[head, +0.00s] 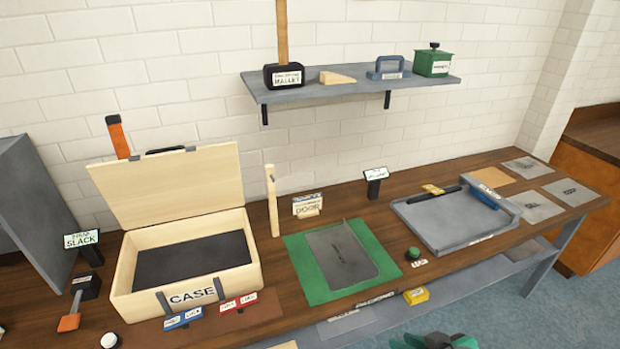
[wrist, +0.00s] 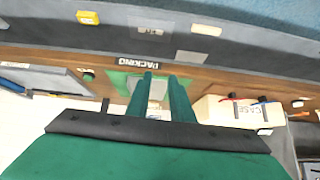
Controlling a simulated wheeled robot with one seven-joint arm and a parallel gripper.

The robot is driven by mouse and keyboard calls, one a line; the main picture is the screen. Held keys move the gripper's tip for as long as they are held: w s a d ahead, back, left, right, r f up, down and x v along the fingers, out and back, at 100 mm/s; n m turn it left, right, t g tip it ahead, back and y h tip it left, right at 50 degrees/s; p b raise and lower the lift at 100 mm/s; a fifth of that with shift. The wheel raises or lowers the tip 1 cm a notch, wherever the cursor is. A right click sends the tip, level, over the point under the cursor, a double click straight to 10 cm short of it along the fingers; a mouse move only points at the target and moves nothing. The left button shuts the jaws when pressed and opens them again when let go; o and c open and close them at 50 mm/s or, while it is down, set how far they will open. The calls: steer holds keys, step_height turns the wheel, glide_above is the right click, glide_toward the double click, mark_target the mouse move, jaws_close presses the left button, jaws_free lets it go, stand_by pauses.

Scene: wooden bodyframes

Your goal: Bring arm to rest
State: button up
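My gripper (wrist: 163,77) shows in the wrist view as two green fingers set apart. Only background shows between them, so it is open and empty. In the head view, part of my green and black arm end (head: 440,342) shows at the bottom edge, in front of the workbench (head: 255,243). It is apart from the bench things. The fingertips cannot be made out there.
An open wooden case (head: 255,275) stands at the left of the bench. A green mat (head: 305,278) with a grey sheet lies mid-bench. A grey tray (head: 430,232) is to the right. A wall shelf (head: 345,88) holds a mallet (head: 285,76) and other items.

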steer(key=w+a+f+m+t, duration=0.35)
steer(key=w+a, duration=0.45)
steer(key=a, duration=0.4)
steer(key=s+a+f+m+t+h, duration=0.1)
steer(key=s+a+f+m+t, duration=0.25)
steer(key=s+a+f, duration=0.2)
steer(key=s+a+f+m+g+h, duration=0.1)
steer(key=s+a+f+h, duration=0.15)
steer(key=s, duration=0.35)
steer(key=s+a+f+h, duration=0.1)
steer(key=s+f, duration=0.2)
steer(key=s, duration=0.4)
steer(key=s+r+n+t+y, duration=0.1)
steer(key=s+r+n, duration=0.3)
steer(key=s, duration=0.9)
steer(key=shift+s+d+r+t+y, duration=0.25)
steer(key=shift+s+r+t+y, duration=0.1)
steer(key=shift+r, duration=0.1)
